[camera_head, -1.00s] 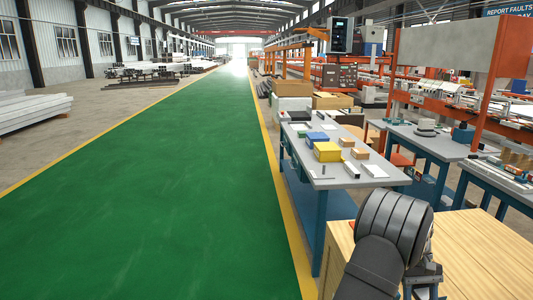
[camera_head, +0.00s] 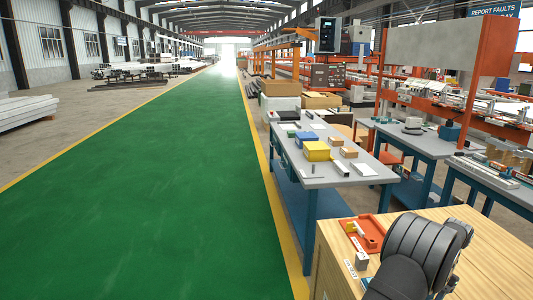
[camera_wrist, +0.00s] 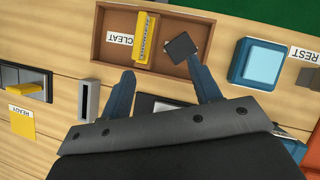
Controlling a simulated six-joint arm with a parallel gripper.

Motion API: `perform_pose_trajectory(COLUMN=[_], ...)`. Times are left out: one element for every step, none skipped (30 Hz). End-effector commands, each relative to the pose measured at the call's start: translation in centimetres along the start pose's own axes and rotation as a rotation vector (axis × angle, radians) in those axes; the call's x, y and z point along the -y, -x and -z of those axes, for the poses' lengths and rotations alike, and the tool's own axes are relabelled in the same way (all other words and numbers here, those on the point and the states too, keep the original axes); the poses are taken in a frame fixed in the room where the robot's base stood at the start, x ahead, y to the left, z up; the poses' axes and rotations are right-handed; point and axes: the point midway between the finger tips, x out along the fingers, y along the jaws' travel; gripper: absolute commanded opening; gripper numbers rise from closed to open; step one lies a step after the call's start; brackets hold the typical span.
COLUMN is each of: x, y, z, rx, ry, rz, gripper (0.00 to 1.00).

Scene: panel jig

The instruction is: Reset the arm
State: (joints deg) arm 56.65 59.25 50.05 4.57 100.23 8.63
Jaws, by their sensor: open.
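My gripper (camera_wrist: 160,68) is open in the wrist view, its two blue fingers spread above the wooden bench top. No object is visible held between the fingertips. The fingers point towards a brown tray (camera_wrist: 110,22) marked CLEAT. A yellow piece (camera_wrist: 146,38) and a small dark square block (camera_wrist: 180,47) are in that tray. The dark block shows close to the right fingertip; I cannot tell whether they touch. A light blue square pad (camera_wrist: 258,64) lies right of the fingers, near a REST label (camera_wrist: 304,54). In the head view my dark arm hides the gripper.
A switch-like panel with a yellow lever (camera_wrist: 27,88) and a yellow READY tag (camera_wrist: 21,121) are at left. A grey slotted block (camera_wrist: 88,100) stands near the left finger. In the head view, a red tray (camera_head: 368,233) lies on the wooden bench (camera_head: 335,226).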

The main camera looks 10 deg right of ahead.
Motion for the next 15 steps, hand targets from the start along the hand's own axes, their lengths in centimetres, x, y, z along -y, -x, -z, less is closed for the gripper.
perform_pose_trajectory(x=[-0.2, -0.2, -0.3, -0.4, -0.5, -0.5, -0.6, -0.7, -0.8, -0.8, -0.9, -0.9, -1.0, -1.1, -1.2], y=[0.1, 0.1, 0.2, 0.3, 0.4, 0.5, 0.5, 0.6, 0.7, 0.8, 0.9, 1.0, 1.1, 1.2, 1.3], z=[0.1, 0.2, 0.3, 0.4, 0.4, 0.5, 0.6, 0.7, 0.8, 0.8, 0.9, 1.0, 1.1, 1.2, 1.2], rx=[-0.001, -0.001, -0.001, 0.000, 0.000, -0.001, -0.002, -0.002, -0.001, 0.000, -0.001, -0.002, -0.003, -0.003, -0.001], ry=[-0.040, -0.066, -0.101, -0.127, -0.153, -0.187, -0.214, -0.241, -0.276, -0.302, -0.328, -0.364, -0.391, -0.418, -0.454], rz=[0.023, 0.039, 0.059, 0.074, 0.089, 0.108, 0.124, 0.139, 0.160, 0.174, 0.189, 0.210, 0.225, 0.241, 0.261], gripper=[0.57, 0.57, 0.57, 0.57, 0.57, 0.57, 0.57, 0.57, 0.57, 0.57, 0.57, 0.57, 0.57, 0.57, 0.57])
